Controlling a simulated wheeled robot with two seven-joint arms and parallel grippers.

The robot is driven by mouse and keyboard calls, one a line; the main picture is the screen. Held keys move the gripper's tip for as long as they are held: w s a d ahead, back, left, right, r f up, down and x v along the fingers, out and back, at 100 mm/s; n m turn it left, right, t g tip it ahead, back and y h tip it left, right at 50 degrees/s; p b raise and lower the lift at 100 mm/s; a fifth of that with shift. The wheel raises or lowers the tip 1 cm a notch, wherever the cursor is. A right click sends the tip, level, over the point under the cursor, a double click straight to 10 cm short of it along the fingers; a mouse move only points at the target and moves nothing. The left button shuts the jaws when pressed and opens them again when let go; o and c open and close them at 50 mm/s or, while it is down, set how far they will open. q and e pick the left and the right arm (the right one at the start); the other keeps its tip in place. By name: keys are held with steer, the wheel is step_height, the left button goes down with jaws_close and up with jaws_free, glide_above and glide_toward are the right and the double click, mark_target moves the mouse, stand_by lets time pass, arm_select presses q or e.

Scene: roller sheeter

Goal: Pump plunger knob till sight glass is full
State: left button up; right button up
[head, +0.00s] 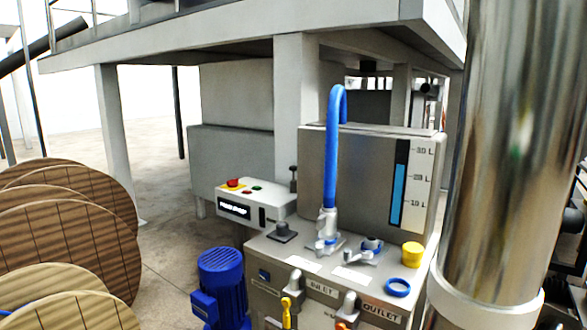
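The sight glass (398,195) is a dark vertical strip on the front of the grey metal tank, beside a white litre scale. Its blue fill reaches between the middle and top marks, with a dark empty part above. A black knob on a square base (283,232) sits on the left of the lower cabinet's top. A second black knob on a stem (293,173) stands behind it. A yellow cap-like knob (412,254) is on the right. I cannot tell for certain which is the plunger knob. Neither of my grippers is in view.
A blue hose (331,150) arches above the cabinet (262,255), which has inlet and outlet labels. A blue motor (222,285) stands left of it. Wooden reels (70,235) fill the left. A shiny metal column (510,140) blocks the right. Floor shows between reels and motor.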

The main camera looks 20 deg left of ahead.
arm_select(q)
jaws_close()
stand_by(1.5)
